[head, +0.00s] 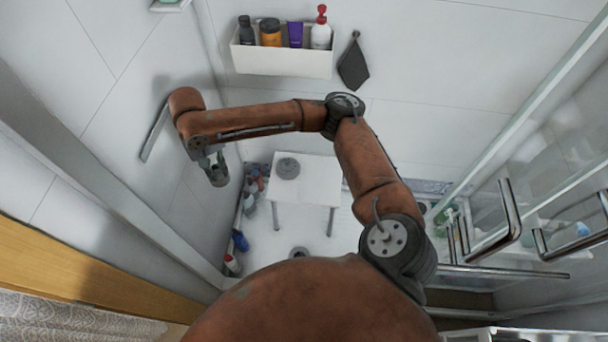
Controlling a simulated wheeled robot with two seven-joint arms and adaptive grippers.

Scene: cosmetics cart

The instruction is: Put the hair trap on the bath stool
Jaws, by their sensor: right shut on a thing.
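The white bath stool (310,190) stands on the shower floor in the middle of the head view. A round grey disc (287,167) lies on the left part of its top. My right gripper (217,175) hangs to the left of the stool, apart from it, pointing down. It is shut on a small grey thing, mostly hidden by the fingers. I cannot tell whether this thing or the disc is the hair trap. My left gripper is not in view.
Several bottles (232,264) line the floor's left edge. A white wall shelf (285,62) holds toiletries; a dark cloth (353,65) hangs beside it. A round drain (299,252) is in front of the stool. Glass panels and metal handles (508,212) bound the right side.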

